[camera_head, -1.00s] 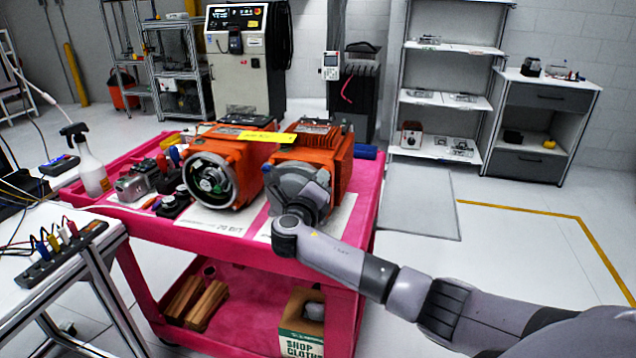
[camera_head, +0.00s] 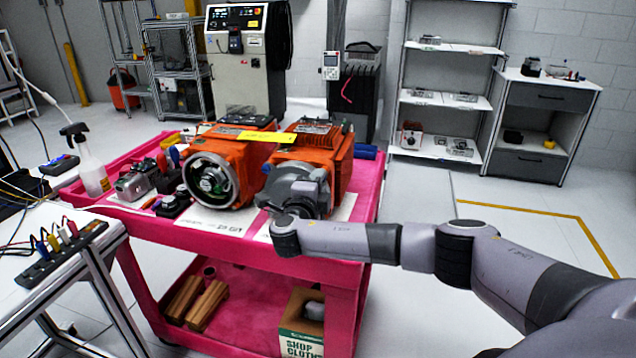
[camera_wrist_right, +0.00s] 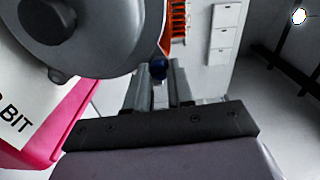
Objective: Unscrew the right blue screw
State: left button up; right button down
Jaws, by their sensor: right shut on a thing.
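Two orange servo motors stand side by side on the pink cart (camera_head: 110,215). The left motor (camera_head: 240,155) has an open round front. The right motor (camera_head: 335,155) has a round grey cover (camera_head: 300,185) on its front, large at the upper left of the right wrist view (camera_wrist_right: 120,35). The screw is hidden in the head view. My left gripper is out of view.
A yellow strip (camera_head: 258,136) lies across both motors. Small parts and a spray bottle (camera_head: 90,168) are on the cart's left. A white table (camera_head: 60,255) with a cable strip stands at left. Shelves (camera_head: 445,100) stand behind; the floor at right is mostly clear.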

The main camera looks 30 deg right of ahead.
jog(key=shift+d+r+n, duration=0.1)
jog(key=shift+r+n, duration=0.05)
jog(key=shift+n, duration=1.4)
jog(key=shift+d+r+n, duration=0.1)
jog(key=shift+r+n, duration=0.05)
jog(key=shift+n, duration=1.8)
jog(key=c, duration=1)
grip_release()
jog(key=shift+w+f, duration=0.1)
jog(key=shift+f, duration=0.1)
jog(key=shift+o, duration=0.2)
jog(key=shift+a, duration=0.15)
jog(key=v, duration=0.7)
